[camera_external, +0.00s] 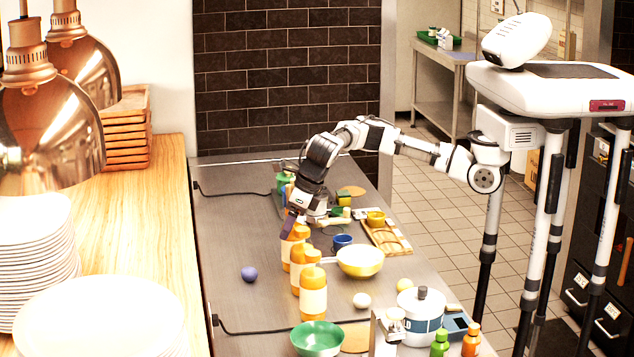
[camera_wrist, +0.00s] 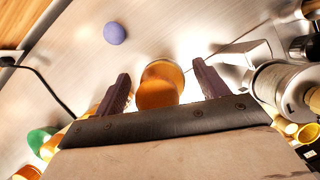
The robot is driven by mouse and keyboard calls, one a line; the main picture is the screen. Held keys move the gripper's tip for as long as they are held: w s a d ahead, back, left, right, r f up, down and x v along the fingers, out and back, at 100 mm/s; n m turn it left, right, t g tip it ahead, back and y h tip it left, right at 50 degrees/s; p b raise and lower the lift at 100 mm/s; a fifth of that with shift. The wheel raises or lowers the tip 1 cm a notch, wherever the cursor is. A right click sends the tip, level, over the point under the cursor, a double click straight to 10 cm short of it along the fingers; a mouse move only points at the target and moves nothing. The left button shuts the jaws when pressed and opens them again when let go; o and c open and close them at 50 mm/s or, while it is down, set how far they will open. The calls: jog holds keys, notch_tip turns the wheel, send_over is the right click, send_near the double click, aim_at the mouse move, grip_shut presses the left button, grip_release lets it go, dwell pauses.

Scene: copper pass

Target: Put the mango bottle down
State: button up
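Three orange bottles with pale labels stand upright in a row on the steel counter (camera_external: 235,235). The far one (camera_external: 288,259) is under my gripper (camera_external: 294,222) in the external view; the middle bottle (camera_external: 301,259) and near bottle (camera_external: 313,298) stand in front of it. I cannot read the labels, so which is mango is unclear. In the wrist view an orange bottle (camera_wrist: 160,88) sits between the two dark fingers of my gripper (camera_wrist: 160,68), with a visible gap on both sides. The fingers are apart, around its upper part. Its lower part is hidden.
A purple ball (camera_external: 249,274) lies left of the bottles. A yellow bowl (camera_external: 360,261), a blue cup (camera_external: 342,242) and a white ball (camera_external: 362,300) are on the right. A green bowl (camera_external: 318,337) is in front. The counter's left side is mostly clear.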

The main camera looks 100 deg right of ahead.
jog(key=shift+r, duration=0.15)
jog(key=b+v, duration=0.1)
jog(key=v, duration=1.1)
jog(key=shift+a, duration=0.1)
dwell(3.9)
